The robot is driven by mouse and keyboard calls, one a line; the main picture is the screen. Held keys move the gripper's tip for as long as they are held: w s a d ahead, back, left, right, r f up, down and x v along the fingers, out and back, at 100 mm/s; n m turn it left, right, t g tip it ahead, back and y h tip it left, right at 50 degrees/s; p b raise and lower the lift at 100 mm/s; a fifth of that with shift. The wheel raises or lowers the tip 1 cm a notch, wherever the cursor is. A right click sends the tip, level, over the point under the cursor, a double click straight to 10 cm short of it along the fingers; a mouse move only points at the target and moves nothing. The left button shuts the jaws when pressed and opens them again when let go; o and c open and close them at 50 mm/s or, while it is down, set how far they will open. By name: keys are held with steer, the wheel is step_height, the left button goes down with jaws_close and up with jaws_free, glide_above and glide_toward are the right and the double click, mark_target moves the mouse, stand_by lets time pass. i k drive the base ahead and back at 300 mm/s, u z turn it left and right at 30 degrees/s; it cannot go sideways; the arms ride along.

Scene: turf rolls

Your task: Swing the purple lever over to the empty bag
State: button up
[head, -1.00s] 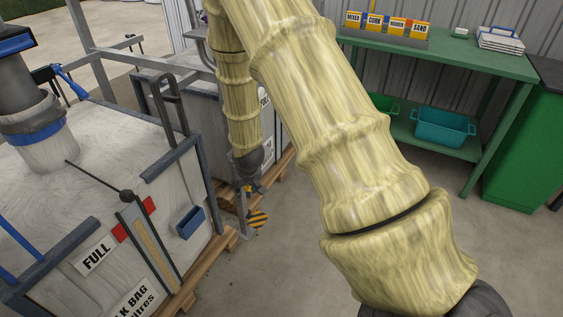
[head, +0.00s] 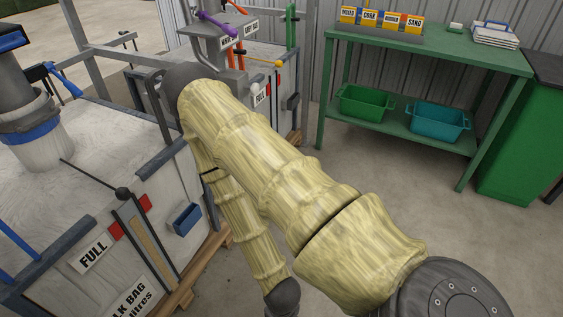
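The purple lever (head: 218,25) shows at the top of the head view, on a grey fitting above the far bag. It lies tilted, its right end lower. A white sign hangs below it, its text partly cut off. The near bulk bag (head: 105,140) at the left bears a FULL sign (head: 95,254). The far bag (head: 230,78), partly behind my arm, also bears a FULL sign (head: 261,95). I see no bag marked empty. My gripper is out of view; my forearm runs down to a dark joint at the bottom edge, well away from the lever.
An orange lever (head: 236,7) and a green post (head: 291,28) stand beside the purple lever. A yellow-tipped rod (head: 277,64) sticks out below. A green bench (head: 430,55) with bins stands at the back right. The floor (head: 370,165) before it is clear.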

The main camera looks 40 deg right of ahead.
mark_target(230, 30)
steer(key=u, duration=1)
steer(key=i, duration=0.2)
steer(key=z, duration=2.05)
